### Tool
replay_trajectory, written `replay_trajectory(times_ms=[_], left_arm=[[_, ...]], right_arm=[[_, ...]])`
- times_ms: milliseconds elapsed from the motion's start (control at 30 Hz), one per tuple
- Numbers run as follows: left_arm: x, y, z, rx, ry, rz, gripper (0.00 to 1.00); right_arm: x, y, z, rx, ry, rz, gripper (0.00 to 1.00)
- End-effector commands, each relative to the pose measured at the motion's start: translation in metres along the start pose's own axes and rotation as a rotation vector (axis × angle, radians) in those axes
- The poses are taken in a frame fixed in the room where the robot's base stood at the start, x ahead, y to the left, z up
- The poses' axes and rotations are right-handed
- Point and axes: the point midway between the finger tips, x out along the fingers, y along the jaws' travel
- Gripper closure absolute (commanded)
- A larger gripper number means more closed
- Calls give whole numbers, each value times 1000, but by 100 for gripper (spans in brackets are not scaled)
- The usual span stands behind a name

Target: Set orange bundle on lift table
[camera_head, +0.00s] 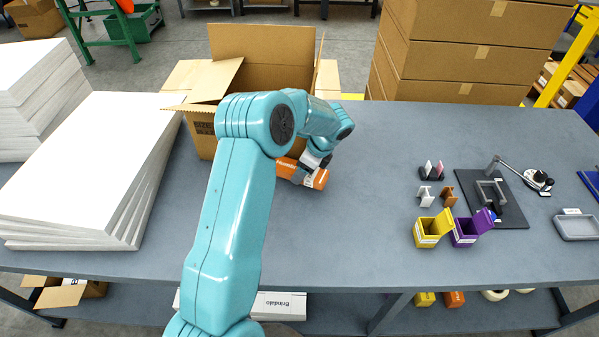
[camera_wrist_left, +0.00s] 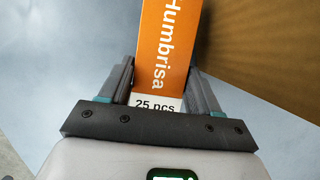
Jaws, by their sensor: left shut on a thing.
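The orange bundle (camera_head: 318,180) is an orange box with white lettering, just in front of the open cardboard box. In the wrist view, the orange bundle (camera_wrist_left: 164,45) stands between the two dark fingers, reading "Humbrisa" and "25 pcs" on a white end. My left gripper (camera_head: 304,172) is shut on it; the fingers (camera_wrist_left: 160,85) press its two sides. I cannot tell whether the bundle touches the table top or hangs just above it. I cannot pick out a lift table for certain. My right gripper is not in view.
An open cardboard box (camera_head: 262,45) stands at the back of the grey table (camera_head: 360,235); its brown side (camera_wrist_left: 265,50) is close right of the bundle. White sheets (camera_head: 85,160) are stacked left. Yellow (camera_head: 427,232) and purple (camera_head: 464,232) boxes and a black-based stand (camera_head: 510,213) are right.

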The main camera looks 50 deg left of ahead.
Motion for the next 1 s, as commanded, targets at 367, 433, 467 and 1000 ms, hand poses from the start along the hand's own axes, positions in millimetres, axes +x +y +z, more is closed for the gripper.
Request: replay_trajectory(times_ms=[367, 433, 467, 1000], left_arm=[[32, 0, -2, 3, 0, 2, 72], [36, -1, -3, 0, 1, -1, 72], [37, -1, -4, 0, 1, -2, 71], [39, -1, -5, 0, 1, -1, 27]], right_arm=[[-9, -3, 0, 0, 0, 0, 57], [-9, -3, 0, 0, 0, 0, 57], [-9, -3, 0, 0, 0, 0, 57], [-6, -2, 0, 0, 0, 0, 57]])
